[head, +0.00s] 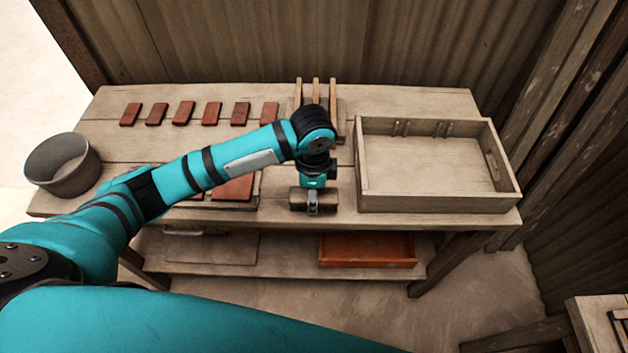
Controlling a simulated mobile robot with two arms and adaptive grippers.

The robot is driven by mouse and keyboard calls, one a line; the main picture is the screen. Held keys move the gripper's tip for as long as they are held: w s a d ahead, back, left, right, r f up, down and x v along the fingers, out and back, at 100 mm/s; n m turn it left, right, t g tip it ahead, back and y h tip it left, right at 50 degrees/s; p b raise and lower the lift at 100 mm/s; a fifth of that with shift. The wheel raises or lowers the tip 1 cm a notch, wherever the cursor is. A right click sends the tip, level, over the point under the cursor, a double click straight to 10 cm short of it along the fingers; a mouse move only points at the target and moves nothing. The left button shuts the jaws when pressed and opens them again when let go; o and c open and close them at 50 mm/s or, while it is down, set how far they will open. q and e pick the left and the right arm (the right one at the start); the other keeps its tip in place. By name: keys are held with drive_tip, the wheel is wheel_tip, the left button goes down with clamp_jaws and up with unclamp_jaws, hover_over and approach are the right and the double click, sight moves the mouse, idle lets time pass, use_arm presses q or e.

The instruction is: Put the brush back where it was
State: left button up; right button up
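My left arm reaches in from the left across the table. My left gripper (312,205) points down near the table's front edge, left of the wooden tray. A brown block-like thing (327,200), which looks like the brush, lies crosswise at the gripper, with a finger over its near side. The gripper appears shut on it. The far finger and the brush's underside are hidden, so I cannot tell whether it touches the tabletop. My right gripper is not in view.
A wooden tray (366,184) stands at the right. A rack with upright wooden bars (331,92) stands behind my wrist. Several red tiles (212,113) lie in a row at the back. A grey pot (62,165) is at the left. An orange tray (367,250) sits on the lower shelf.

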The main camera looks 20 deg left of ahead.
use_arm(q)
drive_tip(key=w, duration=0.1)
drive_tip(key=w+a, duration=0.1)
drive_tip(key=w, duration=0.3)
drive_tip(key=shift+a+f+p, duration=0.2)
drive_tip(key=shift+a+p, duration=0.1)
drive_tip(key=f, duration=0.1)
drive_tip(key=f+p, duration=0.1)
drive_tip(key=shift+w+a+f, duration=0.15)
drive_tip(key=shift+w+f, duration=0.15)
drive_tip(key=shift+w, duration=0.1)
drive_tip(key=shift+f, duration=0.55)
drive_tip(key=o, duration=1.3)
drive_tip(key=shift+f, duration=0.15)
wheel_tip(320, 180, up, 12)
drive_tip(key=shift+r+b, duration=0.2)
drive_tip(key=shift+b, duration=0.45)
